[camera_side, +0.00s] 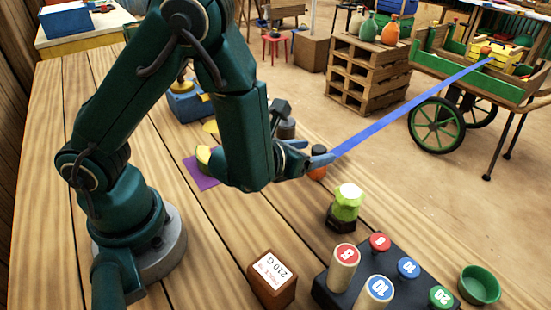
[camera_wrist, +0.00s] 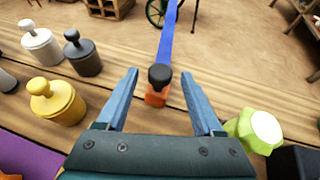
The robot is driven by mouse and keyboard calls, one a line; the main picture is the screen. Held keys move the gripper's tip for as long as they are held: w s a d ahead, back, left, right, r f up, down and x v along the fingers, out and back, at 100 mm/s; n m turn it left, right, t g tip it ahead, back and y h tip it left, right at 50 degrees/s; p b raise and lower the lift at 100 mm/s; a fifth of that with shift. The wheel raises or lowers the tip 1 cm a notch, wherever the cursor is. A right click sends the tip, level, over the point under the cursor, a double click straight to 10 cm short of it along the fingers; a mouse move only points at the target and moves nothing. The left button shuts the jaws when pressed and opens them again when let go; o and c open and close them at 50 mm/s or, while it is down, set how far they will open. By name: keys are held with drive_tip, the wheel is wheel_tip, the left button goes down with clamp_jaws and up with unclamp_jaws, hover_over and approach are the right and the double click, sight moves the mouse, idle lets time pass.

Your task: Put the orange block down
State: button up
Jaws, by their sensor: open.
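The orange block (camera_wrist: 157,98), with a black knob on top, appears to stand upright on the wooden table (camera_wrist: 115,112). In the wrist view it lies between the two blue fingers of my gripper (camera_wrist: 161,74), with clear gaps on both sides. My gripper is open and holds nothing. In the side view the orange block (camera_side: 317,174) is just below my gripper's fingertips (camera_side: 308,153), and its upper part is partly hidden by them. I cannot tell exactly how high the fingers are above the table.
A green weight (camera_side: 347,202) stands close by on the right. A dark rack (camera_side: 335,296) holds several numbered pegs; a brown 210 G box (camera_side: 270,280) and green bowl (camera_side: 480,286) flank it. Yellow (camera_wrist: 58,103), dark (camera_wrist: 83,55) and white (camera_wrist: 40,42) weights stand left. A blue strip (camera_side: 410,108) extends beyond.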

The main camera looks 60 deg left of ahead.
drive_tip(key=shift+v, duration=2.45)
